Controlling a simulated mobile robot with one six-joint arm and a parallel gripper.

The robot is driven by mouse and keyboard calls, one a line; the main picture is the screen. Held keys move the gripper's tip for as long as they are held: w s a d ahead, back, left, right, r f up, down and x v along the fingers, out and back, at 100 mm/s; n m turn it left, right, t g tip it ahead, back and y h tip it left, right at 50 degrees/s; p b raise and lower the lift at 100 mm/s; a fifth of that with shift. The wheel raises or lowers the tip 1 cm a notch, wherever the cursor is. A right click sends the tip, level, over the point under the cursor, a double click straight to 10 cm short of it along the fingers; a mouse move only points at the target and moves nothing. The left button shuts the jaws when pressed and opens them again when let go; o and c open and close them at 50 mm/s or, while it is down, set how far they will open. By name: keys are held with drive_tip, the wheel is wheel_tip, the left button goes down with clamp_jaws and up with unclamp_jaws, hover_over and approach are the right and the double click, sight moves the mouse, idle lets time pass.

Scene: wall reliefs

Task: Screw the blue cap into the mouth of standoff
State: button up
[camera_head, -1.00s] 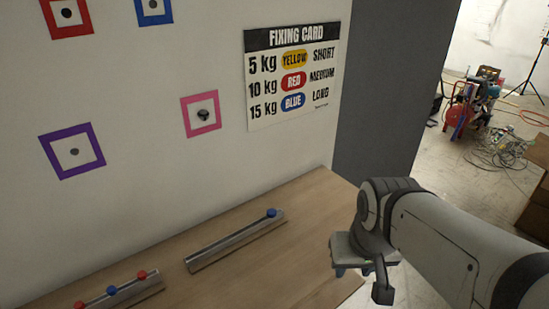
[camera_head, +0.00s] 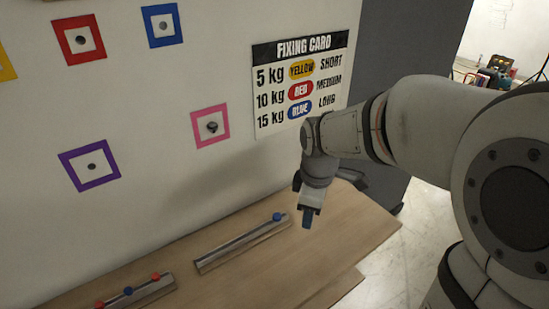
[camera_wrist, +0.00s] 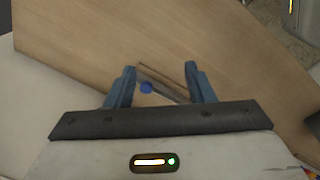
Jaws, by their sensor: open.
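One blue cap (camera_head: 277,217) sits at the right end of the longer grey rail on the wooden table; it also shows in the wrist view (camera_wrist: 146,88), between the fingers in the picture but well below them. Another blue cap (camera_head: 128,291) sits between two red caps on the rail at lower left. A dark standoff (camera_head: 212,127) is on the wall inside the pink frame; I cannot make out its mouth. Purple, red and blue frames hold further dark fittings. My gripper (camera_head: 307,219) hangs above the table's right part, blue fingers down, open and empty (camera_wrist: 160,80).
A fixing card (camera_head: 285,130) on the wall lists yellow short, red medium, blue long. The wooden table (camera_head: 340,240) is bare right of the rails. A dark grey panel (camera_head: 400,60) stands behind my arm. Equipment (camera_head: 490,78) lies on the far floor.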

sight(277, 216)
drive_tip(key=w+a+n+p, duration=0.1)
drive_tip(key=w+a+n, duration=0.1)
drive_tip(key=n, duration=0.1)
drive_tip(key=w+a+n+p, duration=0.1)
drive_tip(key=w+a+n, duration=0.1)
drive_tip(key=n, duration=0.1)
drive_tip(key=w+a+f+n+g+p, duration=0.1)
drive_tip(key=w+a+n, duration=0.1)
drive_tip(key=a+n, duration=0.1)
drive_tip(key=shift+w+a+n+p, duration=0.1)
drive_tip(key=shift+w+n+p, duration=0.2)
drive_tip(key=shift+n+p, duration=0.1)
drive_tip(key=shift+w+a+f+n, duration=0.1)
drive_tip(key=shift+a+f+n, duration=0.1)
drive_tip(key=shift+f+n, duration=0.1)
wheel_tip(277, 216, down, 8)
drive_tip(key=shift+w+d+r+p, duration=0.1)
drive_tip(key=shift+w+r+p, duration=0.05)
drive_tip(key=shift+p, duration=1)
drive_tip(key=c, duration=1.1)
